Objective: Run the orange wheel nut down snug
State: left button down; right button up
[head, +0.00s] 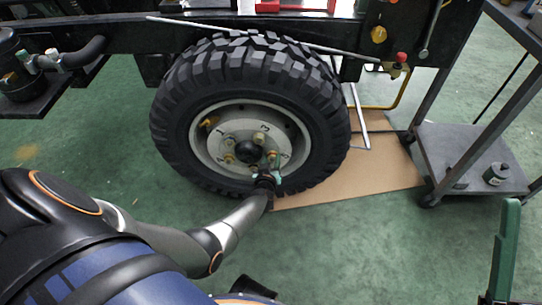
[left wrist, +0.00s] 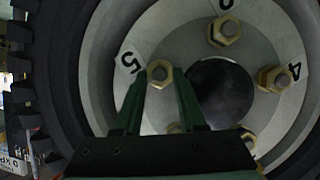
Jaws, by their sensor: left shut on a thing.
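My left gripper (head: 271,166) is at the nut on the lower right of the hub. In the left wrist view its two green fingers (left wrist: 161,88) reach up to a brass-orange nut (left wrist: 160,72) beside the label 5 and are shut on it. The nut sits on the hub face; whether it touches its seat is hard to tell. My right gripper (head: 503,250) seems to show only as a green finger at the right edge, its opening hidden.
Another orange nut (head: 210,122) sits at the upper left of the rim. The knobbly tyre (head: 177,110) surrounds it. A brown mat (head: 385,165) lies on the green floor. A grey trolley (head: 465,150) stands at the right. The chassis rail (head: 120,38) runs above.

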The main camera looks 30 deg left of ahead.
dwell(0.3)
pick_arm(q)
jog(key=shift+c, duration=2.4)
grip_release()
pick_arm(e)
jog(key=shift+d, duration=0.1)
pick_arm(q)
jog(key=shift+s, duration=0.1)
pick_arm(e)
jog(key=shift+r, duration=0.1)
